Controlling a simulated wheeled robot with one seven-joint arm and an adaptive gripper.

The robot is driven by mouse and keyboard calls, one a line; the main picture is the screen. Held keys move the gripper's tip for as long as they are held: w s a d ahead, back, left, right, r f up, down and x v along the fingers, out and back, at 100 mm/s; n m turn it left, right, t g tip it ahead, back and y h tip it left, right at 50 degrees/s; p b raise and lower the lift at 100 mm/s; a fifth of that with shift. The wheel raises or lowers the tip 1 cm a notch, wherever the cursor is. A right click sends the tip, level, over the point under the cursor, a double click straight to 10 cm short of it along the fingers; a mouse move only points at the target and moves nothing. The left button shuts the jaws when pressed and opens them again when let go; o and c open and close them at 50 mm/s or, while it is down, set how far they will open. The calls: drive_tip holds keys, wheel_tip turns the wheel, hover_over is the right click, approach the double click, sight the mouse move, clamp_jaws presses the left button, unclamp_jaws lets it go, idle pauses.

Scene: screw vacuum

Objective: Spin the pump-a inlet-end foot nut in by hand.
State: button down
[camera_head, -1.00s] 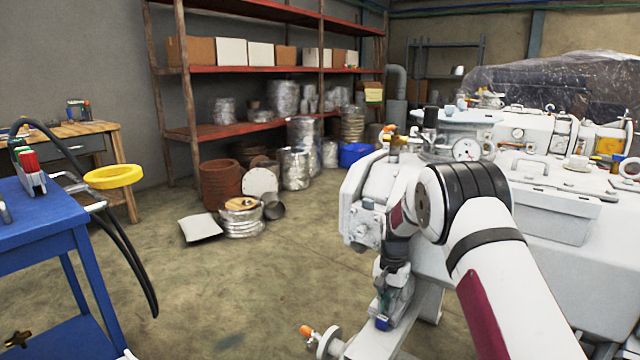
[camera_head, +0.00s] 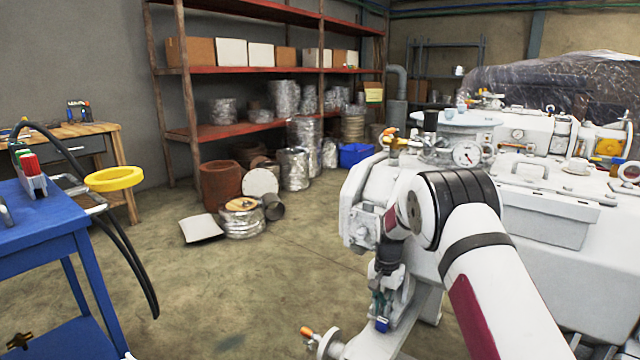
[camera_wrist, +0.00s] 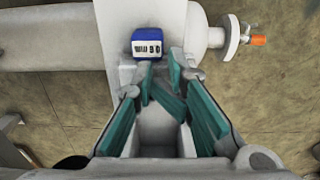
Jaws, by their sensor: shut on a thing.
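My gripper (camera_wrist: 163,78) has teal finger pads that come close together at the tips. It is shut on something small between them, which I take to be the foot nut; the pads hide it. In the head view my gripper (camera_head: 383,300) points down at the light grey frame (camera_head: 428,300) beside the white pump (camera_head: 372,185). A small blue block with a white marked face (camera_wrist: 147,44) sits just beyond the fingertips, and it also shows in the head view (camera_head: 382,325). I cannot see the thread or how far in the nut sits.
A white pipe with a flange and an orange-tipped handle (camera_wrist: 258,40) lies right of the fingertips. A blue cart (camera_head: 45,235) with a yellow ring (camera_head: 113,179) stands at left. Open floor (camera_head: 220,290) lies between cart and frame.

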drive_tip(key=shift+s+a, duration=0.15)
drive_tip(key=shift+a, duration=0.1)
drive_tip(key=shift+d+r+p, duration=0.1)
drive_tip(key=shift+r+p, duration=1.75)
drive_tip(key=shift+r, duration=1.2)
drive_tip(key=shift+d, duration=0.1)
drive_tip(key=shift+s+d+r+b, duration=0.15)
drive_tip(key=shift+s+d+b, duration=0.05)
drive_tip(key=shift+d+b, duration=0.3)
drive_tip(key=shift+s+d+r+b, duration=0.15)
drive_tip(key=shift+d+b, duration=0.3)
drive_tip(key=shift+b, duration=0.05)
drive_tip(key=shift+f+b, duration=1.85)
drive_tip(key=shift+f, duration=1.25)
drive_tip(key=shift+s+f, duration=0.1)
drive_tip(key=shift+f, duration=0.2)
